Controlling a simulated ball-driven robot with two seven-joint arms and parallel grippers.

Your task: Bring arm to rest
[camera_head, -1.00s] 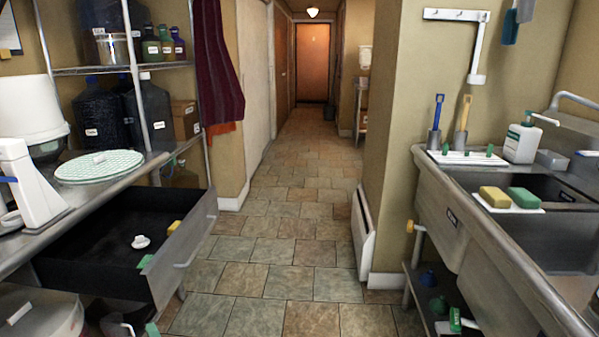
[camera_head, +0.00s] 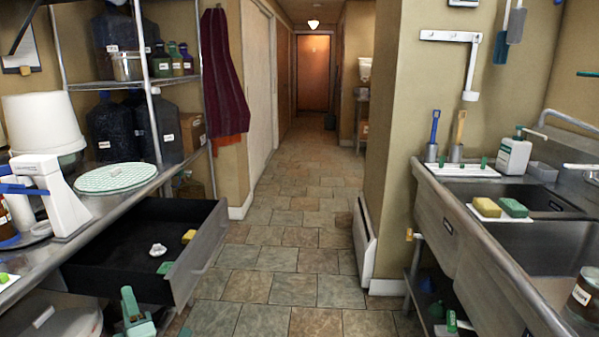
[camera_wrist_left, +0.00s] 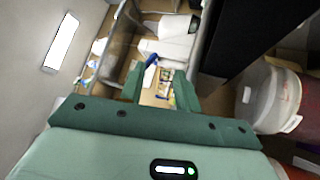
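My left gripper (camera_head: 133,305) is green and shows low at the left in the head view, in front of the open drawer (camera_head: 207,255) and below the counter. In the left wrist view its two green fingers (camera_wrist_left: 158,90) stand apart with a gap between them, and nothing is held. Most of my left arm is hidden below the picture. My right gripper is not in either view.
The dark drawer juts out, holding a white piece (camera_head: 158,250), a yellow block (camera_head: 188,236) and a green block (camera_head: 165,267). A white bucket (camera_wrist_left: 268,93) is close at the right in the wrist view. A sink (camera_head: 555,245) stands right; the tiled aisle between is clear.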

